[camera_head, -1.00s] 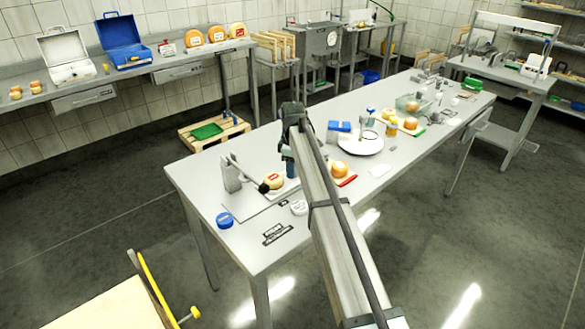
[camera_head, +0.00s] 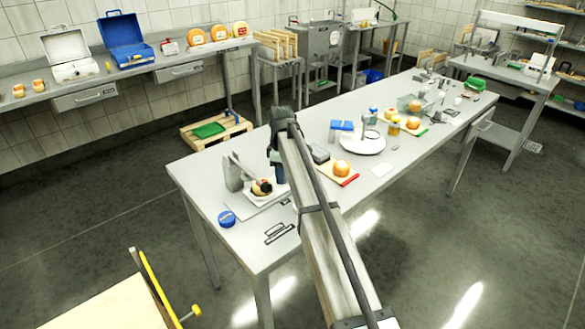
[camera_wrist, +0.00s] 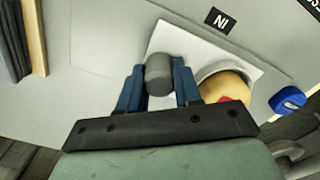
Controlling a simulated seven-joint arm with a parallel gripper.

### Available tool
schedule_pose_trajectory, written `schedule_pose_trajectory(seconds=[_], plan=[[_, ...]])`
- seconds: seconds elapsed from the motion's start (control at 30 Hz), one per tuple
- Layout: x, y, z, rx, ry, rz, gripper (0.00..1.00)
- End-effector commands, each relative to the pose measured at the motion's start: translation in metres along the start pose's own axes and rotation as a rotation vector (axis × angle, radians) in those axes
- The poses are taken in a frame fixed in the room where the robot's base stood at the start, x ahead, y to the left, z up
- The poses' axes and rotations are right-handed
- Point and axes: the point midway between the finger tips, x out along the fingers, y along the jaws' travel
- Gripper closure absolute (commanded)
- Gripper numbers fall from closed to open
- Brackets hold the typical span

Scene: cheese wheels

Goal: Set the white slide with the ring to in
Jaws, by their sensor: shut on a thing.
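The white slide (camera_wrist: 179,40) is a flat plate lying on the near left end of the steel table; it also shows in the head view (camera_head: 253,207). A pale ring (camera_wrist: 214,69) stands at its right side in the wrist view, around or beside an orange-yellow cheese (camera_wrist: 228,88). A black IN label (camera_wrist: 218,20) lies beyond the slide's edge. My gripper hides part of the slide.
A grey upright bracket (camera_head: 233,172) stands at the slide's left. A blue lid (camera_head: 227,219) lies near the table's left edge. A board with an orange cheese (camera_head: 341,168) and a white plate (camera_head: 361,145) lie to the right.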

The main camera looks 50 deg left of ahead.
Motion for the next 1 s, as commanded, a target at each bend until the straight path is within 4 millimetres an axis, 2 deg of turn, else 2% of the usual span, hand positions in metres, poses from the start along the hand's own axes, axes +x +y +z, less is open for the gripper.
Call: schedule_pose_trajectory(seconds=[0.03,0.2,0.5,0.53,0.77,1.0], plan=[[0.000,-0.015,-0.009,-0.005,0.002,0.000,1.00],[0.000,-0.039,-0.026,-0.003,0.002,0.000,1.00],[0.000,-0.042,-0.029,-0.003,0.005,-0.004,1.00],[0.000,-0.042,-0.029,-0.003,0.005,-0.005,0.64],[0.000,-0.041,-0.028,-0.003,0.004,-0.003,0.42],[0.000,-0.040,-0.027,-0.002,0.002,-0.001,0.41]])
